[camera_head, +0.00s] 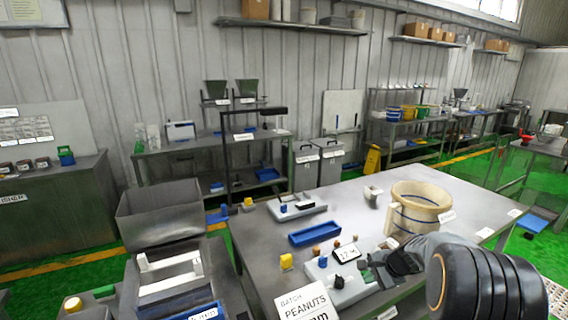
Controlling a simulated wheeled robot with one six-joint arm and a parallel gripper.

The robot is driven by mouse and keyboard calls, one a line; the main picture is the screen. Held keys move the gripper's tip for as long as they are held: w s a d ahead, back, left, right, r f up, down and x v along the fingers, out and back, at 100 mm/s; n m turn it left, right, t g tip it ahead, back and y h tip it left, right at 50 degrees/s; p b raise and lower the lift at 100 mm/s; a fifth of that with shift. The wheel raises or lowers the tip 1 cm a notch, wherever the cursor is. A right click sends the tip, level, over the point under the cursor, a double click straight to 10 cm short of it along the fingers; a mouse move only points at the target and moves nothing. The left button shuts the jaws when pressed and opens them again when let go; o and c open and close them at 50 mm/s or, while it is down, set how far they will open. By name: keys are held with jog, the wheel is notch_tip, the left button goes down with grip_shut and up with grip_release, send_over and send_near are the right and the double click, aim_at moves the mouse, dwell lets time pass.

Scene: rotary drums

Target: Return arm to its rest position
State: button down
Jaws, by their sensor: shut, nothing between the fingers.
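My arm reaches in from the lower right, with a large dark rounded joint close to the camera and a grey link beyond it. My gripper (385,267) is dark, shut and empty. It is low over the front of the metal table (264,247), beside a small scale-like device (340,286) with a display reading (347,254). The fingertips are small and partly merge with the dark parts around them, so I cannot tell whether they touch the device.
A cream drum (420,207) with blue bands stands just behind my gripper. A steel bin (163,213) stands left. Green floor shows between the tables.

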jog(key=s+a+r+n+h, duration=0.1)
jog(key=s+a+r+n, duration=0.2)
jog(key=s, duration=0.4)
jog(key=s+a+r+n+h, duration=0.2)
jog(key=s+a+r+n, duration=0.2)
jog(key=s+n, duration=0.2)
jog(key=s+a+r+n+h, duration=0.1)
jog(key=s+a+r+n, duration=0.2)
jog(key=s, duration=0.6)
jog(key=shift+s+a+r+n+h, duration=0.25)
jog(key=shift+n+h, duration=0.15)
jog(key=shift+n, duration=0.7)
